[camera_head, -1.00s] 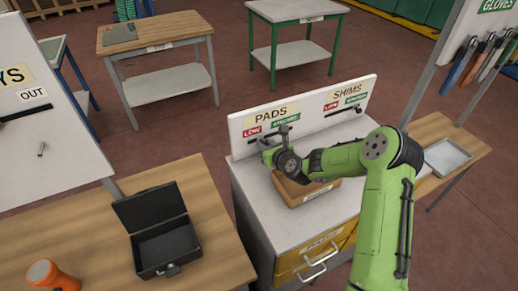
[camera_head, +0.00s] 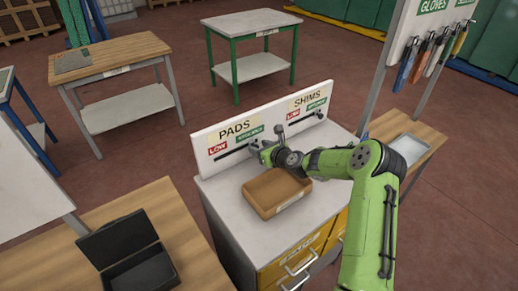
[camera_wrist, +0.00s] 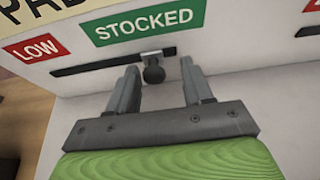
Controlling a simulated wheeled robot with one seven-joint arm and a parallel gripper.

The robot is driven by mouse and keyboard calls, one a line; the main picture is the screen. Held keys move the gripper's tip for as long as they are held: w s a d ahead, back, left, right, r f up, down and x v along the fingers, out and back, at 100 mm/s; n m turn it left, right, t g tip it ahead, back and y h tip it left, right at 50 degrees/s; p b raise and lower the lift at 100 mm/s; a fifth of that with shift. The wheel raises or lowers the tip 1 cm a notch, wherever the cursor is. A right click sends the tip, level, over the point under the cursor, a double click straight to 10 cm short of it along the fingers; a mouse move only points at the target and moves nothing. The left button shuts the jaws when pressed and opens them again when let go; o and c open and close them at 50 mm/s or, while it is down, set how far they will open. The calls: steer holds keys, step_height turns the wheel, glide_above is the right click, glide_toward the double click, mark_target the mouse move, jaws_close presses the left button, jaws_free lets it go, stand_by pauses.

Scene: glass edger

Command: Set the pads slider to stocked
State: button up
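The pads slider is a dark slot (camera_wrist: 95,66) with a round dark knob (camera_wrist: 153,72) on the white panel. In the wrist view the knob is near the slot's right end, below the green STOCKED label (camera_wrist: 143,22). The red LOW label (camera_wrist: 36,48) is over the left end. My gripper (camera_wrist: 160,88) is open, with one finger on each side of the knob and visible gaps to it. In the head view my gripper (camera_head: 259,151) is at the panel under the PADS sign (camera_head: 235,129) and hides the knob there.
A brown tray (camera_head: 277,192) sits on the cabinet top (camera_head: 222,190) below my arm. The shims slider (camera_head: 306,117) is to the right on the same panel. An open black case (camera_head: 128,258) stands on the wooden table at left.

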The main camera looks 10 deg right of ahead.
steer(key=b+v, duration=0.1)
steer(key=v, duration=1.4)
steer(key=shift+s+d+r, duration=0.15)
steer(key=shift+s+d, duration=0.05)
steer(key=shift+s, duration=0.15)
